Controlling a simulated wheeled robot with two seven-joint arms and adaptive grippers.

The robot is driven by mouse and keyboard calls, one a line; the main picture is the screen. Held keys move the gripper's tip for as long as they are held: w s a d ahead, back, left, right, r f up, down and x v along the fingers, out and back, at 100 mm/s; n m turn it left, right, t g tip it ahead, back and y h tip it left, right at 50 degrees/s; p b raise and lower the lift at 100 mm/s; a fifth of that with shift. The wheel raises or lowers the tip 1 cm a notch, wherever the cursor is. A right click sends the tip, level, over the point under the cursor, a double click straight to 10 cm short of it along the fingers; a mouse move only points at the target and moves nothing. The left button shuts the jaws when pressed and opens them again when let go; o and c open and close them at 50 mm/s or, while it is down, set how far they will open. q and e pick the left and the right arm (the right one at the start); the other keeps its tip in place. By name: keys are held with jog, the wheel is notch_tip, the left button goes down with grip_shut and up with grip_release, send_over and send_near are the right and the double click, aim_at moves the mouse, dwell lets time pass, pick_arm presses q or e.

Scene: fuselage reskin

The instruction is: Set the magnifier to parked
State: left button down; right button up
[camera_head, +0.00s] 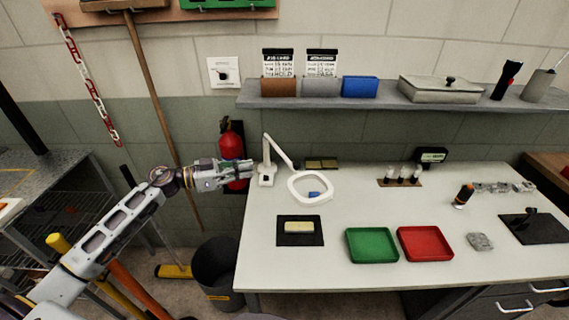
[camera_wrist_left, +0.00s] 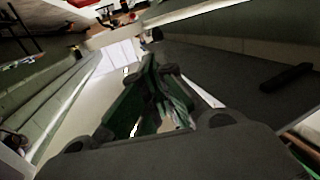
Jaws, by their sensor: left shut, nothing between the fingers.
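The magnifier (camera_head: 309,188) is a white ring-shaped lens head on a jointed white arm, with its base (camera_head: 267,178) at the left back of the workbench. Its head hangs over the bench top, and something blue shows through the ring. My left gripper (camera_head: 250,167) is beside the magnifier's base, on its left, near the bench's left edge. It is shut and empty. I cannot tell whether it touches the magnifier's post. In the left wrist view the dark green fingers (camera_wrist_left: 150,95) show close together; the magnifier is not clear there. My right gripper is not in view.
The bench (camera_head: 370,290) carries a green tray (camera_head: 371,260), a red tray (camera_head: 424,258) and a black mat (camera_head: 313,242) with a pale block. A shelf (camera_head: 380,104) runs above. A fire extinguisher (camera_head: 230,142) hangs behind my gripper. A black bin (camera_head: 212,278) stands below.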

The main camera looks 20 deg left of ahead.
pick_arm(q)
jog(key=x, duration=1.2)
jog(key=shift+d+p, duration=0.2)
jog(key=shift+p, duration=0.2)
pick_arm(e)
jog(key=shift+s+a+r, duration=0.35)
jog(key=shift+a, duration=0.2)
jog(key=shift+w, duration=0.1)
